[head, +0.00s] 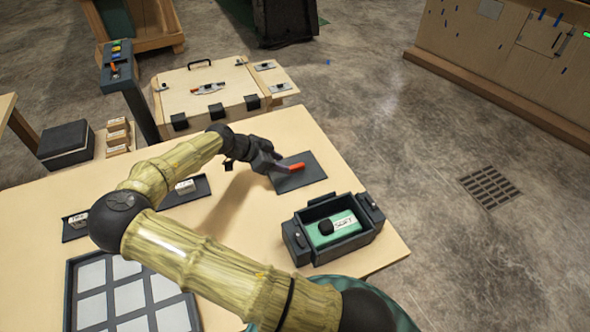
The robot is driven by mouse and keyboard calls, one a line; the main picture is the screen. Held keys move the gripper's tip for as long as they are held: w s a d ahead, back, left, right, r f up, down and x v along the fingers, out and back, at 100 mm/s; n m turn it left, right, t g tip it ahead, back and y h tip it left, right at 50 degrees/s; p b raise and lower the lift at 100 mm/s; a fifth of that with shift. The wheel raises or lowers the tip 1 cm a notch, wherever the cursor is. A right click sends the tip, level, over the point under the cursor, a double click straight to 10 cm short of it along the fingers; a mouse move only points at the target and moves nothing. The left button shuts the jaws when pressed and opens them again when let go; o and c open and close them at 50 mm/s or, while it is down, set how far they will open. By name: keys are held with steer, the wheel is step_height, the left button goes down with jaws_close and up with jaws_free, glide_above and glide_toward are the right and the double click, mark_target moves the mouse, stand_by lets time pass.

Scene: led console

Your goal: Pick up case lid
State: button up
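A dark case (290,240) with side latches stands open-topped at the table's front right. Inside it lies a green panel (318,240) with a black knob and a white label; I cannot tell whether this is the case lid. My gripper (270,165) is over the left edge of a dark square mat (305,182), behind the case and apart from it. A red-orange piece (297,168) shows at the gripper's tip, over the mat; whether it is held is unclear. The finger opening is too small to judge.
A grey-celled tray (130,297) lies at the front left, and a dark strip with small labelled blocks (185,187) is partly behind my arm. A hinged wooden box (205,90) stands beyond the table's back edge, beside a button post (118,70).

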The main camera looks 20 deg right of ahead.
mark_target(294, 166)
steer(key=shift+d+f, duration=0.15)
steer(key=shift+d+r+p+x, duration=0.1)
steer(key=shift+p+x, duration=0.2)
steer(key=shift+x, duration=1)
steer(key=shift+d+r+p+x, duration=0.15)
steer(key=shift+p+x, duration=0.15)
steer(key=shift+x, duration=1)
steer(key=shift+w+a, duration=0.1)
jaws_close()
